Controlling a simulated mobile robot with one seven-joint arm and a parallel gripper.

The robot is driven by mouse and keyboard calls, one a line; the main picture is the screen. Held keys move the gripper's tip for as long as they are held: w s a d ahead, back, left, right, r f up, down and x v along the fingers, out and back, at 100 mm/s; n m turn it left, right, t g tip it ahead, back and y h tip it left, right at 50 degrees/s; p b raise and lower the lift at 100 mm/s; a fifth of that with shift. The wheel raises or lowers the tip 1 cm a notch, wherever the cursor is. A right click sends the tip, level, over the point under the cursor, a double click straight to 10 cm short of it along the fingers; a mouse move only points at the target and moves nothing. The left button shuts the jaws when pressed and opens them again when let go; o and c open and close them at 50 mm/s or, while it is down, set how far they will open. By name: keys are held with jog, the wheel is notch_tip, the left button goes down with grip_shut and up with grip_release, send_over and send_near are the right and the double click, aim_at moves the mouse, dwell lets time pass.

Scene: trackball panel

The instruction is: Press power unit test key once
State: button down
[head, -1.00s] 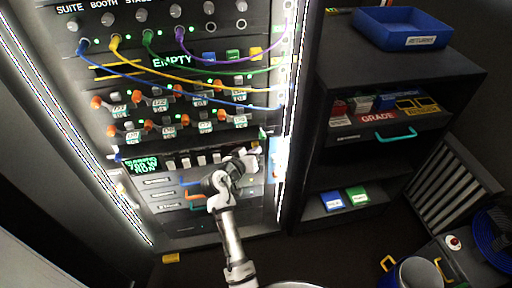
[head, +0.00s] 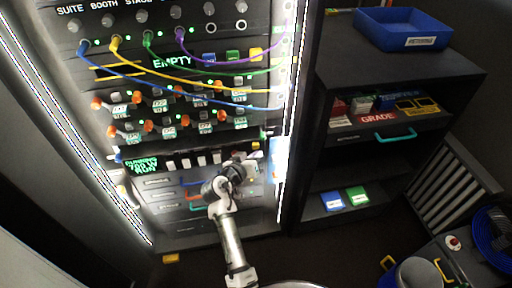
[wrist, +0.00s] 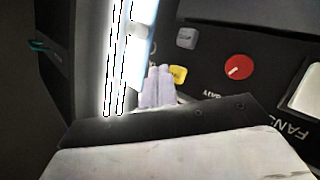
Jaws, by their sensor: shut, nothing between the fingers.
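The power unit (head: 160,184) is the lower part of the rack, with a green text display (head: 141,166) and a row of pale rocker switches (head: 201,159). My gripper (head: 253,168) is at the right end of this unit. In the wrist view my gripper (wrist: 157,88) is shut and empty, its pale fingertips beside a small yellow key (wrist: 178,74). I cannot tell whether they touch it. A grey square key (wrist: 187,38) and a red round knob (wrist: 237,67) are close by. The key labels are too small or hidden to read, so I cannot tell which is the test key.
A bright light strip (wrist: 117,55) runs beside the fingers. A white rocker (wrist: 305,92) is on the other side, marked FANS. Coloured cables (head: 190,75) hang across the upper rack. A dark shelf unit (head: 318,150) with a blue tray (head: 400,28) stands to the right.

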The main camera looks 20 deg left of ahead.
jog(key=shift+s+d+p, duration=0.15)
jog(key=shift+s+d, duration=0.6)
jog(key=shift+s, duration=0.3)
jog(key=shift+s+d+p, duration=0.15)
jog(key=shift+s+d, duration=0.55)
jog(key=shift+s, duration=0.35)
